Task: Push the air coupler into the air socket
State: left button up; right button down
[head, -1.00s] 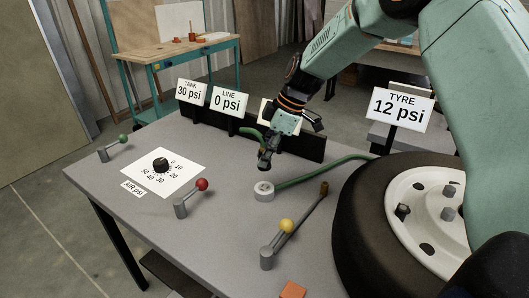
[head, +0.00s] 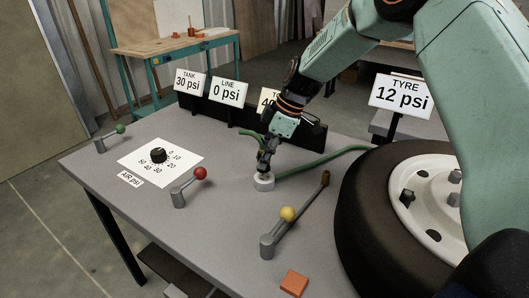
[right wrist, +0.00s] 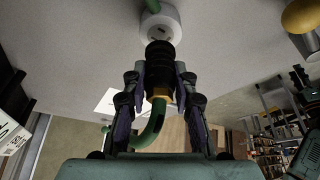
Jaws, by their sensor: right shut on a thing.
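My right gripper (head: 266,160) points down over the bench and is shut on the air coupler. In the right wrist view the air coupler (right wrist: 160,62) is a black ribbed body with a brass collar and a green hose, between the fingers of my right gripper (right wrist: 158,85). The air socket (head: 264,184) is a short pale cylinder on the bench, directly below the gripper. The socket also shows in the right wrist view (right wrist: 148,28), right at the coupler's end. I cannot tell how far the coupler sits in it. My left gripper is out of view.
A green hose (head: 330,161) runs from the socket toward the tyre (head: 365,225). A yellow-knobbed lever (head: 287,214), a red-knobbed lever (head: 200,174) and an AIR psi dial (head: 158,155) stand on the grey bench. An orange block (head: 294,283) lies at the front. Signs line the back.

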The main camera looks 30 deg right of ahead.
jog(key=shift+d+f+b, duration=0.1)
jog(key=shift+f+b, duration=0.25)
jog(key=shift+f, duration=0.35)
jog(key=shift+f+b, duration=0.3)
jog(key=shift+f, duration=0.3)
dwell(1.8)
jog(key=c, duration=1)
grip_release()
jog(key=v, duration=1.2)
